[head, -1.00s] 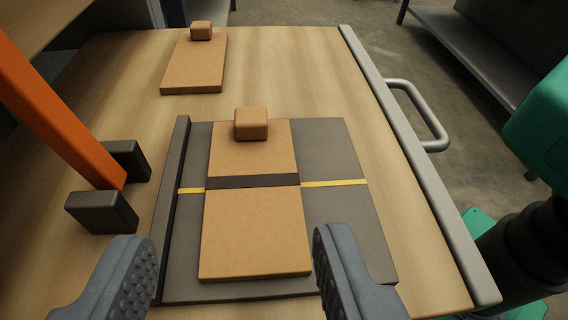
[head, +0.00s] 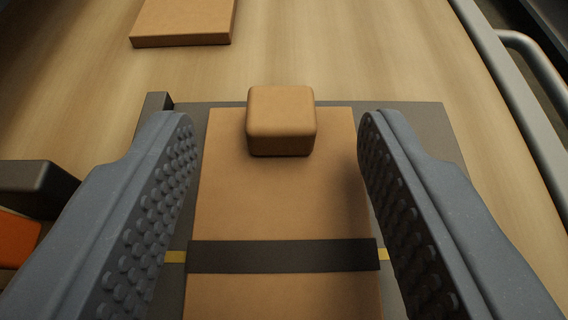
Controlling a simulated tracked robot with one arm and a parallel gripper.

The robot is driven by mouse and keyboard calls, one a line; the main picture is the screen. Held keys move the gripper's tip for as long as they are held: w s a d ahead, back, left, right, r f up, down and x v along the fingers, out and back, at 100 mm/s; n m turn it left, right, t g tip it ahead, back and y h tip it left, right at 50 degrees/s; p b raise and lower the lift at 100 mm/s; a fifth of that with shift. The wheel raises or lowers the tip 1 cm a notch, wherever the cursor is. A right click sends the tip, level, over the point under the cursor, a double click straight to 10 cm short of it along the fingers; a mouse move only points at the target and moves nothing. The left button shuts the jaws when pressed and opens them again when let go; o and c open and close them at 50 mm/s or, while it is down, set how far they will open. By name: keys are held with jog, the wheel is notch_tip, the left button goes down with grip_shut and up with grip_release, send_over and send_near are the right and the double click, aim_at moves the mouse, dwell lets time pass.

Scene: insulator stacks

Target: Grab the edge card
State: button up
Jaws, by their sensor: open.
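The edge card I take to be the tan board (head: 285,205) lying flat on the dark grey mat (head: 425,135). A tan block (head: 281,120) sits at its far end, and a dark band (head: 284,256) crosses it. My gripper (head: 275,135) is open, with one studded finger on each side of the board. The fingertips are about level with the block in the picture, with a gap on both sides. No contact shows. The near end of the board is cut off by the frame.
A second tan board (head: 183,22) lies on the wooden table (head: 330,50) at the back left. A dark block (head: 38,188) and an orange part (head: 18,238) stand at the left. A grey rail with a handle (head: 530,60) runs along the right edge.

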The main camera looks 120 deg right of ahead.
jog(key=shift+x, duration=0.8)
grip_shut()
